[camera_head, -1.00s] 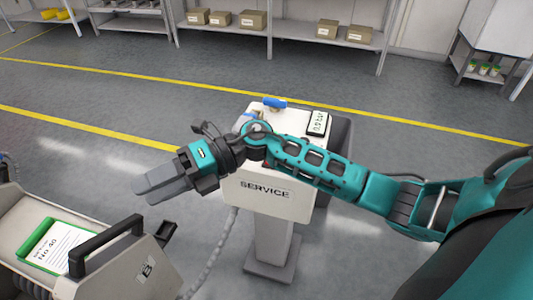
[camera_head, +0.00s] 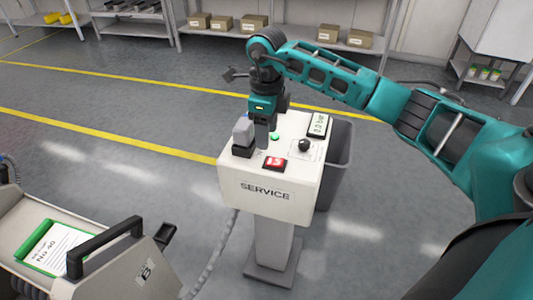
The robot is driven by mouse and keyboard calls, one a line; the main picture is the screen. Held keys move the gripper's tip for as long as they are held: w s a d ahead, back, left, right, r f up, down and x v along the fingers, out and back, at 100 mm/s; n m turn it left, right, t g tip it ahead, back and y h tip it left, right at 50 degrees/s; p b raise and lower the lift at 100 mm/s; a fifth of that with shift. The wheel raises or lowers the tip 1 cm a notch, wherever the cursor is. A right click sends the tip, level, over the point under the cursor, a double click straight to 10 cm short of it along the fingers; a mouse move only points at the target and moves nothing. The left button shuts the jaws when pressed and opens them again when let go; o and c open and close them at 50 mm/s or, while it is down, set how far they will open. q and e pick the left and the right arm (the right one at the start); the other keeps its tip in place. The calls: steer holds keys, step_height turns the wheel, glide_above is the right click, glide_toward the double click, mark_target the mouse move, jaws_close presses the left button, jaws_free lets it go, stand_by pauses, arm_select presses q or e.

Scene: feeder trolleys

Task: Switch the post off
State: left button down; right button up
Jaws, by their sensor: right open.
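The service post (camera_head: 238,186) is a pale box on a column, labelled SERVICE. Its top carries a red rocker switch (camera_head: 274,164) with white marks, a lit green lamp (camera_head: 275,136), a black knob (camera_head: 305,145) and a small display (camera_head: 319,125) that reads about 0.0 bar. My right gripper (camera_head: 255,147) is open and points down over the left part of the top, just left of the red switch. I see nothing in it. I cannot tell whether its tips touch the top. My left gripper is out of view.
A trolley (camera_head: 100,280) with a black handle and a green-framed card (camera_head: 50,248) stands at the lower left. A grey bin (camera_head: 337,160) stands behind the post, to the right. A hose hangs left of the column. Shelves with boxes (camera_head: 330,31) line the back wall.

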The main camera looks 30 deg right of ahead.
mark_target(267, 160)
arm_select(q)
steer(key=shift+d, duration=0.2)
arm_select(e)
step_height(267, 160, down, 8)
steer(key=shift+r, duration=0.2)
steer(key=shift+c, duration=0.2)
steer(key=c, duration=1)
steer(key=shift+s+d+f+t+y+b, duration=0.1)
steer(key=shift+s+d+t+y+b, duration=0.2)
steer(key=shift+t+y+b, duration=0.7)
steer(key=shift+s+t+b, duration=0.15)
steer(key=shift+t+b, duration=0.35)
steer(key=shift+b, duration=0.35)
steer(key=shift+r+y, duration=0.25)
steer(key=shift+y, duration=0.15)
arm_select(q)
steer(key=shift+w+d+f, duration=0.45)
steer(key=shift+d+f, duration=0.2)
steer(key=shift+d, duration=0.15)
arm_select(e)
steer(key=shift+r, duration=0.2)
steer(key=o, duration=1)
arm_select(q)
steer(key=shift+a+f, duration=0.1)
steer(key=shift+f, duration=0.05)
arm_select(e)
steer(key=shift+o, duration=0.2)
steer(key=shift+t, duration=0.3)
